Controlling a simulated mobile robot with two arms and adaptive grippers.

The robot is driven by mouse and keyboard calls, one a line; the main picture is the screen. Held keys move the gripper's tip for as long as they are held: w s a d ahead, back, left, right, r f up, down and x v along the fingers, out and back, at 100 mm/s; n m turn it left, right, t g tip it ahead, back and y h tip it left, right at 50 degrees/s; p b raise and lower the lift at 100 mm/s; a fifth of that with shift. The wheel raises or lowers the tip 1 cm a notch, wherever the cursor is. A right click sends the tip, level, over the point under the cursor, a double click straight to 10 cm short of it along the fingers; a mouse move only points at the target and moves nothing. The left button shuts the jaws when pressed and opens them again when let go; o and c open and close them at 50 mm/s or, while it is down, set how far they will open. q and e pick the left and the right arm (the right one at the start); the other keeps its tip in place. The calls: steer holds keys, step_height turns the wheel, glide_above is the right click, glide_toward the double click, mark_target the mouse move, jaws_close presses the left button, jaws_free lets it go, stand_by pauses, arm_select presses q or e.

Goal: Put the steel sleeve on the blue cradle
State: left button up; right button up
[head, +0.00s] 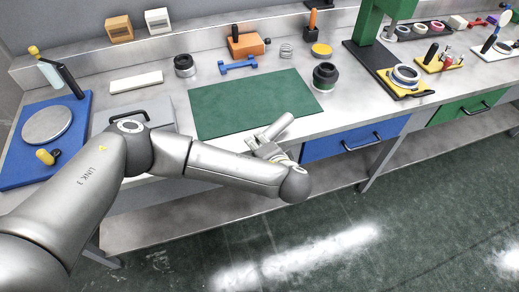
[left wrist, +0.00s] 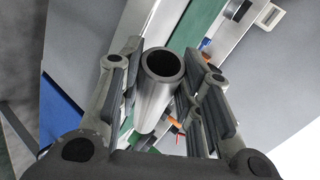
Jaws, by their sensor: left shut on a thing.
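The steel sleeve (head: 277,126) is a plain grey tube held over the front part of the green mat. In the left wrist view the sleeve (left wrist: 157,95) sits between the finger pads, its open end facing the camera. My left gripper (head: 268,138) is shut on it; the arm partly hides the gripper. The left gripper also shows in the left wrist view (left wrist: 160,100). The blue cradle (head: 238,65) stands empty on the bench behind the mat, apart from the sleeve and farther back. My right gripper is not in view.
The green mat (head: 230,105) is otherwise bare. An orange block (head: 246,42) stands behind the cradle, a dark ring stack (head: 184,65) to its left, and a black-green jar (head: 325,76) at the mat's right. A green press (head: 372,30) stands farther right.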

arm_select(q)
step_height(320, 180, down, 2)
steer(key=shift+d+f, duration=0.1)
steer(key=shift+f, duration=0.15)
steer(key=o, duration=1.2)
steer(key=shift+c, duration=0.2)
